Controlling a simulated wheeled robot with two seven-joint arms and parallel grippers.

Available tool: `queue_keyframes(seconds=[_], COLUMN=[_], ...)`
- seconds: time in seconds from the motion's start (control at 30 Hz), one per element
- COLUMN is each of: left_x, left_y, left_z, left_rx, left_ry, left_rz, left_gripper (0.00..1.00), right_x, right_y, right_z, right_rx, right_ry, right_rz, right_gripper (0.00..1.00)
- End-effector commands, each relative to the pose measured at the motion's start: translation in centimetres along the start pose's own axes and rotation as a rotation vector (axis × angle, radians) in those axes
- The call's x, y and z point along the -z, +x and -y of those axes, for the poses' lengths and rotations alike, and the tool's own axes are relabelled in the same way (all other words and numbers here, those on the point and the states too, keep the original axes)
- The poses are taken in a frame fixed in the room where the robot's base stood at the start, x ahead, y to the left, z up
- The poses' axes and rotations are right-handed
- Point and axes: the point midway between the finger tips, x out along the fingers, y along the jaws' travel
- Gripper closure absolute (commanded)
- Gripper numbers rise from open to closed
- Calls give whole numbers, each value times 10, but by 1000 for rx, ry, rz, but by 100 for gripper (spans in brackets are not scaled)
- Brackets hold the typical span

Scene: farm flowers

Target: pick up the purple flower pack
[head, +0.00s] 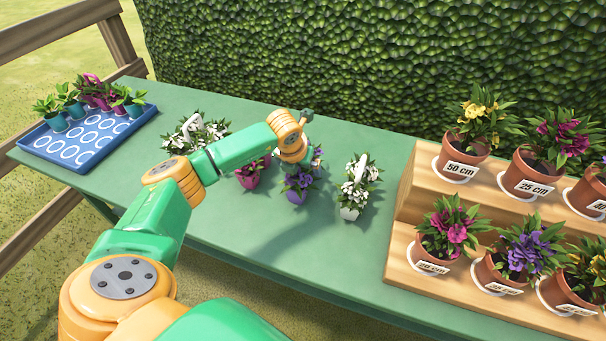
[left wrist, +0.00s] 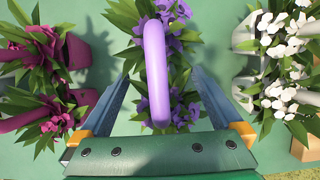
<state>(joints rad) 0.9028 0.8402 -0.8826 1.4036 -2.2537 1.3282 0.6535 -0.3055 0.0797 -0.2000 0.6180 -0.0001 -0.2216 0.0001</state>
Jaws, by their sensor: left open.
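The purple flower pack (head: 298,181) stands on the green table in the head view, between a magenta pack and a white pack. In the left wrist view, the purple pack's handle (left wrist: 156,75) rises in the middle, with purple flowers and green leaves around it. My left gripper (head: 300,160) is above the purple pack, and my arm hides part of the pack in the head view. In the left wrist view, the open fingers (left wrist: 160,95) stand on either side of the handle, apart from it. My right gripper is in neither view.
A magenta pack (head: 248,176) and a white pack (head: 354,186) stand close on either side. More white flowers (head: 198,132) are behind on the left. A blue tray (head: 88,140) with small plants is far left. A wooden stepped stand (head: 400,240) with labelled pots is right. The table front is clear.

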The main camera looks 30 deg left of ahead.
Motion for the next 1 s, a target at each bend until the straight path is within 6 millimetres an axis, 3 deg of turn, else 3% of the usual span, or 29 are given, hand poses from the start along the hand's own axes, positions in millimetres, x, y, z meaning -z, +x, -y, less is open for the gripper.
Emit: queue_keyframes(seconds=[0.27, 0.6, 0.63, 0.87, 1.0], left_x=[0, 0, 0, -1, -13], left_y=[8, 7, 7, 5, -20], left_z=[0, 0, 0, 1, 0], left_rx=[1, 2, 2, 3, 3], left_ry=[1, 1, 1, 1, 1], left_rz=[1, 1, 1, 3, 9], left_gripper=[3, 94, 100, 100, 100], right_x=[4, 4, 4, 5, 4], right_y=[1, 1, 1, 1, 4], right_z=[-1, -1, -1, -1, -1], right_rx=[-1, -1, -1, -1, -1], right_ry=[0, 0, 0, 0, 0], right_rz=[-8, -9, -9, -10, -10], right_gripper=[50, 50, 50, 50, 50])
